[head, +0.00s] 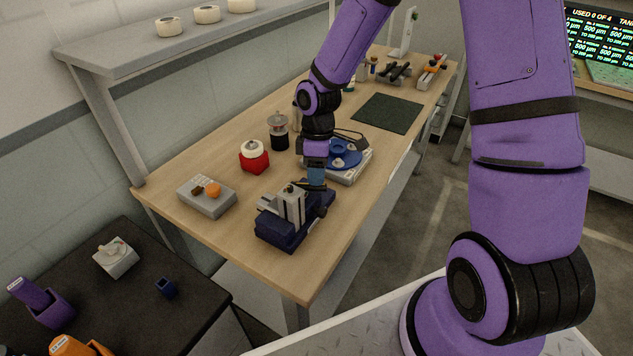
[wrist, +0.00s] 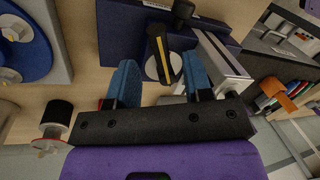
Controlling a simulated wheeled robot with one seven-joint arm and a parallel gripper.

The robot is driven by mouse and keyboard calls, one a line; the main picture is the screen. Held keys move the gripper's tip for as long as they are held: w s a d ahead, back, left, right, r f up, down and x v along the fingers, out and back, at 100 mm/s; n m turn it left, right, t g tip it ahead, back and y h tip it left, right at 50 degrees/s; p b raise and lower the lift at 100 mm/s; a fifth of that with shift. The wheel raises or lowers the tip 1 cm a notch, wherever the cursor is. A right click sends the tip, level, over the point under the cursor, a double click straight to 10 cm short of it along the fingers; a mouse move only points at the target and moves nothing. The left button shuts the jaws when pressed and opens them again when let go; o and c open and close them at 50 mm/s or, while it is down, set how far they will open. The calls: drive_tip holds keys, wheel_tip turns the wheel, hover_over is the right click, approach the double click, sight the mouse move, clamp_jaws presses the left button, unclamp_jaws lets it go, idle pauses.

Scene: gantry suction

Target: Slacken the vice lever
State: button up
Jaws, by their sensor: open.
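The vice (head: 283,234) stands near the front edge of the wooden bench, with a dark blue base and grey jaws. In the wrist view its blue body (wrist: 130,32) fills the top, with a silver jaw bar (wrist: 222,58) at the right. The vice lever (wrist: 161,52) is a black bar with a yellow stripe and lies between my two blue fingers. My gripper (wrist: 160,66) is open, with a gap visible on either side of the lever. In the head view my gripper (head: 316,176) is just over the vice's far end, where the lever is mostly hidden.
A white device with a blue disc (head: 345,153) sits close behind my gripper. A red holder with a white roll (head: 254,158), a dark jar (head: 279,138) and a grey box with an orange knob (head: 207,200) stand left. The green mat (head: 388,113) is bare.

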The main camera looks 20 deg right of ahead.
sight(311, 189)
drive_tip(key=shift+s+a+f, duration=0.1)
drive_tip(key=shift+s+f, duration=0.05)
drive_tip(key=shift+f, duration=0.65)
drive_tip(key=shift+s+a+f, duration=0.1)
drive_tip(key=shift+s+f, duration=0.05)
drive_tip(key=shift+f, duration=0.65)
clamp_jaws()
